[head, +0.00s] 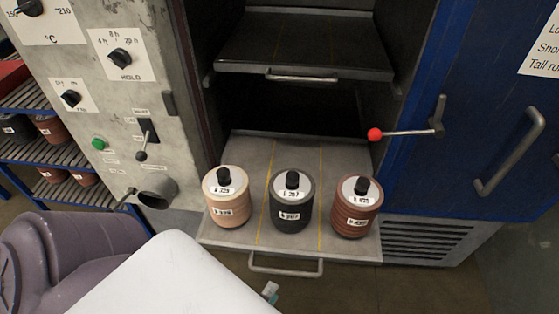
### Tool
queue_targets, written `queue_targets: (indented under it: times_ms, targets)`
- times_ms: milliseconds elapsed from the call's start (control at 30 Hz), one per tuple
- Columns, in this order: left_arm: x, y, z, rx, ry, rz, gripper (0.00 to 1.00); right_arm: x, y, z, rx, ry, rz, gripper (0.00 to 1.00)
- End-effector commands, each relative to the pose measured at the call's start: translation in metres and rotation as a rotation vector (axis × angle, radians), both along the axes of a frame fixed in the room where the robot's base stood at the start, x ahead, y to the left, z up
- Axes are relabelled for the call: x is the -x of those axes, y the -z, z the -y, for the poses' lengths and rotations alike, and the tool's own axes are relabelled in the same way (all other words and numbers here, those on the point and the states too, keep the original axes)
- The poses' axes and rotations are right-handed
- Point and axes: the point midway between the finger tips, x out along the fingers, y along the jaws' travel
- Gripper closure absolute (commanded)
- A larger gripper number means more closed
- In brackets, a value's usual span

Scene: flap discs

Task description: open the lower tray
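The lower tray (262,160) is a grey metal sheet with yellow lines, extending forward out of the dark oven opening. Its bar handle (286,268) is at the front edge. Three labelled stacks stand upright on it: a beige one (228,205), a dark grey one (291,210) and a reddish-brown one (354,215). Only a small tip of my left gripper (270,291) shows at the bottom, just below the handle and seemingly apart from it. Its fingers are mostly hidden, so its opening is unclear. My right gripper is not visible.
The upper tray (300,50) sits inside the oven. The blue door (470,150) is at the right, with a red-knobbed lever (375,134) reaching toward the opening. The control panel (110,100) is left; a shelf rack (50,150) stands beyond it. Floor shows at lower right.

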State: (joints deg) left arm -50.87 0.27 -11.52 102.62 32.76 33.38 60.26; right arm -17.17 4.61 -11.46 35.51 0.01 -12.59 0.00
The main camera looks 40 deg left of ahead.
Motion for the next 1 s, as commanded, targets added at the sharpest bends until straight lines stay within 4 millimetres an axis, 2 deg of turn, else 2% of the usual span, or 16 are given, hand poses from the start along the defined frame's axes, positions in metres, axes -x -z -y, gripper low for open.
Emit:
queue_targets:
  times_ms: [100,300,900,1000]
  targets:
    - [0.022,-0.003,0.003,0.0,0.001,-0.004,0.61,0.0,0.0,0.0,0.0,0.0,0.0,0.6]
    - [0.039,-0.007,0.006,0.0,0.001,0.0,0.61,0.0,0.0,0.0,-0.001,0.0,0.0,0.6]
    - [0.041,-0.008,0.006,0.001,0.0,0.0,0.61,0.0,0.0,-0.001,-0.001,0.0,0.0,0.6]
    - [0.04,0.0,0.009,-0.02,0.018,-0.017,0.61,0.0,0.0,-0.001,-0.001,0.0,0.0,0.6]
